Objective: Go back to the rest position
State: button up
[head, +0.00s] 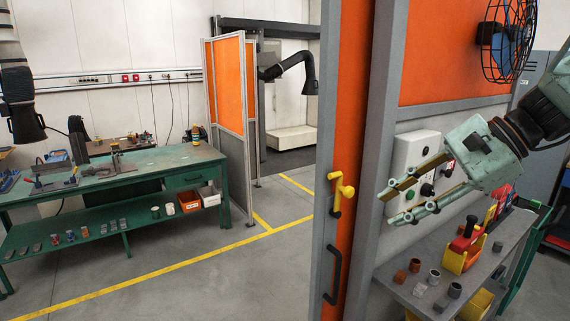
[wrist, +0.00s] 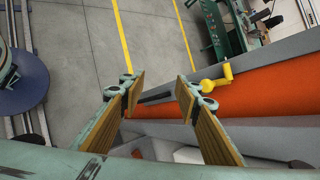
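My gripper (head: 402,202) is pale green with tan finger pads. It is in the right part of the head view, in front of the wall with the switch box and above the grey shelf. Its two fingers are apart and nothing is between them. In the wrist view the open gripper (wrist: 160,95) also shows with an empty gap. Behind the gap are the grey floor and the orange panel edge. The fingertips point toward the yellow handle (head: 339,191) on the orange door post, apart from it in the head view.
A grey shelf (head: 400,291) below my gripper holds small cylinders and a yellow-red tool (head: 463,247). A white switch box (head: 411,160) is on the wall behind. A green workbench (head: 150,165) stands at left. Open floor (head: 200,262) with yellow lines lies between.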

jog(key=s+a+f+n+h, duration=0.1)
jog(key=s+n+h, duration=0.3)
jog(key=s, duration=1.2)
jog(key=s+a+f+n+h+b, duration=0.1)
jog(key=s+n+h, duration=0.3)
jog(key=s+n, duration=0.6)
jog(key=shift+s+a+f, duration=0.25)
jog(key=shift+s+a, duration=0.65)
jog(key=shift+s, duration=1.95)
jog(key=shift+c, duration=1.3)
jog(key=shift+s+a, duration=0.1)
jog(key=shift+a, duration=0.05)
